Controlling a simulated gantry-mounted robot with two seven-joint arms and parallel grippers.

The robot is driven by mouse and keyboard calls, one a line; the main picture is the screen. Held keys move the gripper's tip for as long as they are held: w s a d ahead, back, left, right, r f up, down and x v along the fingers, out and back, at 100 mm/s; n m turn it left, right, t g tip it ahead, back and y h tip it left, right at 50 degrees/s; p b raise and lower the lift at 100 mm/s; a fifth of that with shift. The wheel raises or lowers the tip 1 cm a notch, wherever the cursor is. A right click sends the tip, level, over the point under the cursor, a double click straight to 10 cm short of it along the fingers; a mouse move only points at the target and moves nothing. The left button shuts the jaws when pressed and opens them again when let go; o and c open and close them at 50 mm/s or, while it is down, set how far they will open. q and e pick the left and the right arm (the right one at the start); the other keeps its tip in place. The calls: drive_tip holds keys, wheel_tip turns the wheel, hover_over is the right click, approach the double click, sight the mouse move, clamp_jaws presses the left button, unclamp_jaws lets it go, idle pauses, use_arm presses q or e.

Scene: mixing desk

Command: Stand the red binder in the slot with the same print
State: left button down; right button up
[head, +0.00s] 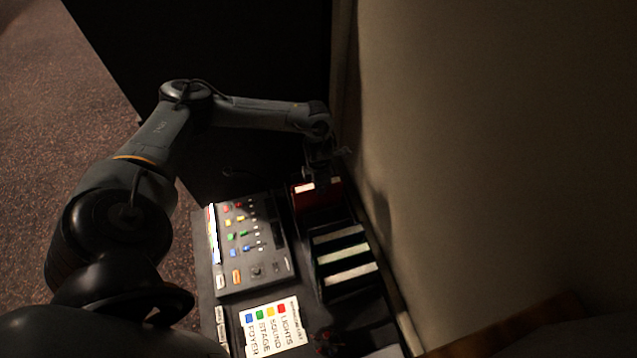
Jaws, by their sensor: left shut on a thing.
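The red binder (325,192) is at the far end of the desk, close to the wall. A pale label shows on its left part; its print is too small to read. My left gripper (318,174) is shut on the binder's upper part and partly covers it. A dark rack (316,268) stands just nearer than the binder, with several pale strips across it. Any print on the strips is unreadable, and I cannot tell whether the binder's lower edge touches anything. My right gripper is not in view.
A grey mixing console (243,272) with coloured buttons lies left of the rack. A white card (283,340) with coloured squares and the words LIGHTS, SOUND, STAGE and FOYER lies in front. The beige wall (480,170) closes off the right side.

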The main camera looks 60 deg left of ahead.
use_arm(q)
drive_tip(key=shift+f, duration=0.15)
drive_tip(key=c, duration=0.6)
unclamp_jaws()
drive_tip(key=shift+c, duration=0.2)
